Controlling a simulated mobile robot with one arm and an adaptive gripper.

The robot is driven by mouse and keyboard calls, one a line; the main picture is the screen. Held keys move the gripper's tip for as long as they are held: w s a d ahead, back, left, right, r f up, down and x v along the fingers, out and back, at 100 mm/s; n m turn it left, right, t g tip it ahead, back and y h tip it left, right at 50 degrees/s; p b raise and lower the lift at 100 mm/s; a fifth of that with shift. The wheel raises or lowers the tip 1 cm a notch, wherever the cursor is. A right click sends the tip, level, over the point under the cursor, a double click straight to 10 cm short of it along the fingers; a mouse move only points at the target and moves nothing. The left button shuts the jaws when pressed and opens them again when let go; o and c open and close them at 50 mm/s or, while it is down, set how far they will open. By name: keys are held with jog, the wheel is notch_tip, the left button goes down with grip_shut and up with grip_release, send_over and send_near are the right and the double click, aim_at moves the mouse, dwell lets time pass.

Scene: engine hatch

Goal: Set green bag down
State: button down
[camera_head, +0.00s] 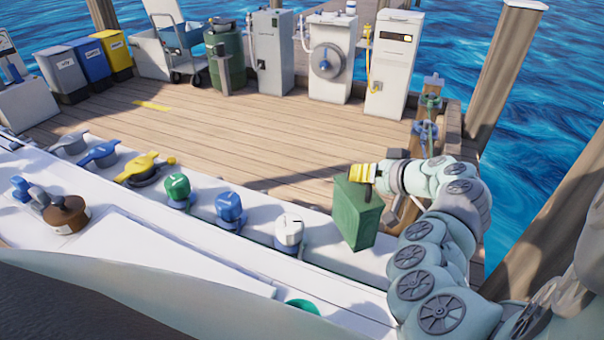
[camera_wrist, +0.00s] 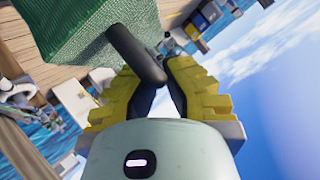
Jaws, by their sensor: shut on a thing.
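The green bag (camera_head: 358,212) is a boxy, dark green bag at the right of the head view, at the right end of the white ledge. My gripper (camera_head: 361,178) has yellow fingers and is at the top of the bag. In the wrist view the yellow fingers (camera_wrist: 158,80) are shut on the bag's dark handle, with the bag's woven green side (camera_wrist: 85,28) beyond them. The bag hangs roughly upright, slightly tilted. I cannot tell whether its bottom touches the ledge.
The white ledge (camera_head: 200,262) holds a white-capped fitting (camera_head: 289,232), a blue one (camera_head: 229,208), a green one (camera_head: 177,188) and a yellow handle (camera_head: 146,167). The wooden dock (camera_head: 250,140) beyond has wide clear planks. Pumps and bins line its far edge.

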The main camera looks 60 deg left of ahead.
aim_at(382, 207)
jog(key=shift+w+d+f+p, duration=0.1)
jog(key=shift+d+f+p, duration=0.1)
jog(key=shift+d+f, duration=0.75)
jog(key=shift+w+d+f+p, duration=0.15)
jog(key=shift+d+f, duration=0.25)
jog(key=shift+d, duration=1.05)
jog(key=shift+w+d+f+p, duration=0.1)
jog(key=shift+d+f+p, duration=0.1)
jog(key=shift+d+f, duration=0.75)
jog(key=shift+d+r, duration=0.25)
jog(key=c, duration=1.1)
grip_release()
jog(key=shift+c, duration=0.2)
